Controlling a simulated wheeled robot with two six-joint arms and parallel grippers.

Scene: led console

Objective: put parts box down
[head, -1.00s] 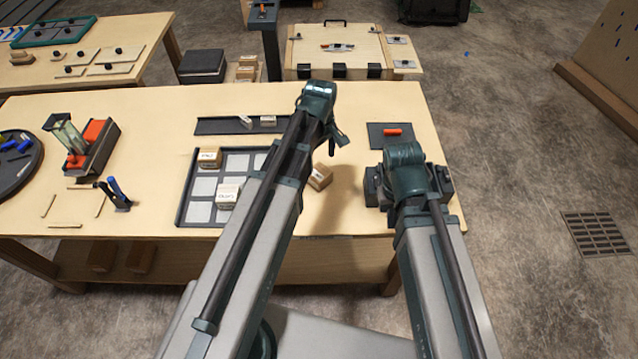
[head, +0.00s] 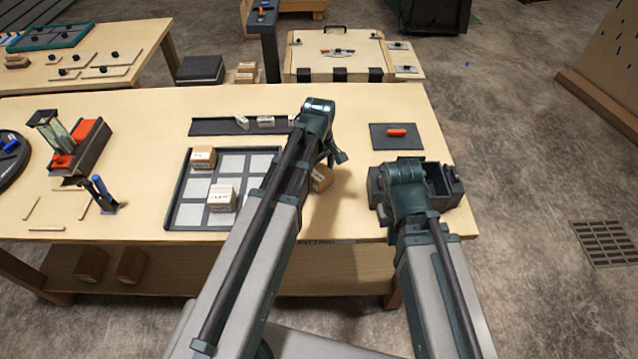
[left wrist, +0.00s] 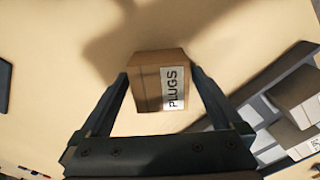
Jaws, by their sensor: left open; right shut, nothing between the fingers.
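The parts box is a small brown carton (head: 321,179), labelled PLUGS in the left wrist view (left wrist: 148,84). It appears to sit on the bare tabletop, right of the dark compartment tray (head: 177,190). My left gripper (head: 335,152) is open, with one finger on each side of the carton in the left wrist view; a gap to either finger is hard to judge. My left arm partly hides the carton in the head view. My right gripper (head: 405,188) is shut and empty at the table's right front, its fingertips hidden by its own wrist.
Two other cartons (head: 203,156) (head: 222,198) are in the tray. A dark open holder (head: 443,184) stands beside my right wrist. A dark mat (head: 380,143) bears a red part (head: 397,132). A dark strip (head: 215,128) lies behind the tray.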

